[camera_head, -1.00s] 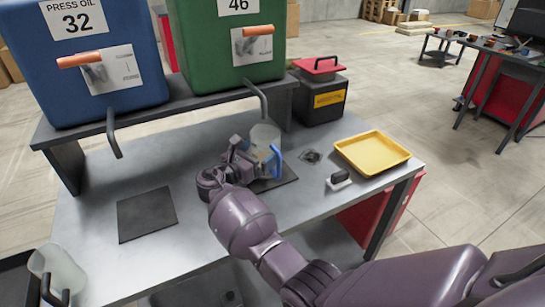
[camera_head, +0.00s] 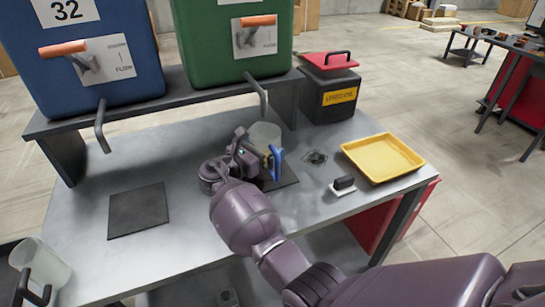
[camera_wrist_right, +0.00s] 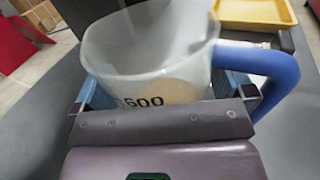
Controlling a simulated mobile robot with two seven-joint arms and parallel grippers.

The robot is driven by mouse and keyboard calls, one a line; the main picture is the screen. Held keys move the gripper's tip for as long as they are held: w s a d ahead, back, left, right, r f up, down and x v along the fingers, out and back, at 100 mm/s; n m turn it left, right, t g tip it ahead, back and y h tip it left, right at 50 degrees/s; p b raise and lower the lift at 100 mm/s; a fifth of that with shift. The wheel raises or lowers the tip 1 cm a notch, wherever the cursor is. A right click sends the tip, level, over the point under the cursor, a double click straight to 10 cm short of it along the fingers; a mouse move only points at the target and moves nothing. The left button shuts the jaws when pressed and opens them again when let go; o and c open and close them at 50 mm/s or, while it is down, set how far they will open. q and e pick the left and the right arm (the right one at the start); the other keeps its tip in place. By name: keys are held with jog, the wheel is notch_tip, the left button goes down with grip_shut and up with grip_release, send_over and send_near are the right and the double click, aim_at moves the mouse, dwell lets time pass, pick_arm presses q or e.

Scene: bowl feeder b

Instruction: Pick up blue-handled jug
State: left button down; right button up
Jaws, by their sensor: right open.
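The blue-handled jug is a translucent pale jug (camera_head: 265,134) standing on a dark mat on the bench. In the right wrist view the jug (camera_wrist_right: 150,45) fills the middle, its mouth open and "600" on its side. Its blue handle (camera_wrist_right: 268,68) points right; it also shows in the head view (camera_head: 277,163). My right gripper (camera_head: 262,157) is at the jug's side. In the wrist view its open fingers (camera_wrist_right: 165,90) straddle the jug body, one on each side. Whether the pads touch the wall cannot be told. My left gripper is out of view.
A yellow tray (camera_head: 383,158) and a small black-handled item (camera_head: 343,185) lie to the right. A black used-oil box (camera_head: 328,95) stands behind. Blue and green oil tanks (camera_head: 232,70) sit on a shelf with spouts. Another jug (camera_head: 40,265) is at lower left.

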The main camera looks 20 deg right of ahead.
jog(key=c, duration=0.8)
jog(key=shift+r, duration=0.1)
